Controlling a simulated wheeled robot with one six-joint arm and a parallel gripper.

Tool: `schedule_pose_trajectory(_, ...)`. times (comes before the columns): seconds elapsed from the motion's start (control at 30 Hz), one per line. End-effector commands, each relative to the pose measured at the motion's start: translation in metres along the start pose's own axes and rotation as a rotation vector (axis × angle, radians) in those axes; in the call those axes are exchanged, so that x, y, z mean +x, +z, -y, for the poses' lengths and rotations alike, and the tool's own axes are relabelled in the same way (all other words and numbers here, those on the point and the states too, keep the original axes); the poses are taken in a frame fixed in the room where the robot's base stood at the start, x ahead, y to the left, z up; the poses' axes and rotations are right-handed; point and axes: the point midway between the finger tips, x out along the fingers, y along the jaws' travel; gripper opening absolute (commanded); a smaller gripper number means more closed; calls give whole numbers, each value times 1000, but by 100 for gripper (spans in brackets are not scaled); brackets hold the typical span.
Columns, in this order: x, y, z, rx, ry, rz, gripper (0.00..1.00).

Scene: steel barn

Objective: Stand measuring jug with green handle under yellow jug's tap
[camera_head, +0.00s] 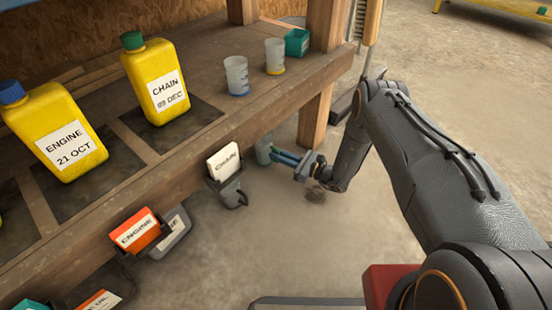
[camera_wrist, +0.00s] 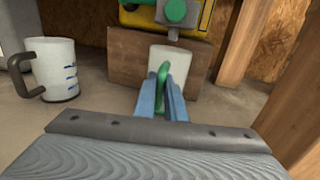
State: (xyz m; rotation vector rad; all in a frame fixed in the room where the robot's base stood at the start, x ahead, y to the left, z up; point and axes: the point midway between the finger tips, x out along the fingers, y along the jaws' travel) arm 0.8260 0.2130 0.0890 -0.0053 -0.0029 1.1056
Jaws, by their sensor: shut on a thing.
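In the wrist view, a whitish measuring jug (camera_wrist: 183,60) with a green handle (camera_wrist: 163,78) is in front of my gripper. My blue fingers (camera_wrist: 162,98) are shut on the green handle. The jug looks upright. A yellow jug (camera_wrist: 131,17) with a green tap (camera_wrist: 176,12) shows at the top, cut off by the frame. The tap appears above and behind the measuring jug; the gap between them is unclear. In the head view, my gripper (camera_head: 274,154) is low beside the bench, with the held jug (camera_head: 263,150) partly hidden by the bench edge.
A whitish jug with a brown handle (camera_wrist: 56,70) stands to the left in the wrist view. A wooden block (camera_wrist: 125,61) is behind the held jug, and a wooden post (camera_wrist: 292,105) is at right. The bench (camera_head: 215,125) carries yellow containers and cups.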

Motion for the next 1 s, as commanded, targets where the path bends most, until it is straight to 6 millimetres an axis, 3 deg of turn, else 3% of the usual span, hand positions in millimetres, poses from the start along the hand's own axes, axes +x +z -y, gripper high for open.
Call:
schedule_pose_trajectory(0.03, 12, -2, 0, -2, 4, 1, 0)
schedule_pose_trajectory(0.17, 8, -13, 1, 2, -2, 0, 0)
schedule_pose_trajectory(0.53, 9, -15, 0, 1, 0, 1, 0)
schedule_pose_trajectory(0.57, 8, -15, 0, 1, 0, 0, 12)
schedule_pose_trajectory(0.67, 8, -14, 0, 1, 0, 0, 29)
schedule_pose_trajectory(1.0, 8, -13, 0, 1, 0, 0, 29)
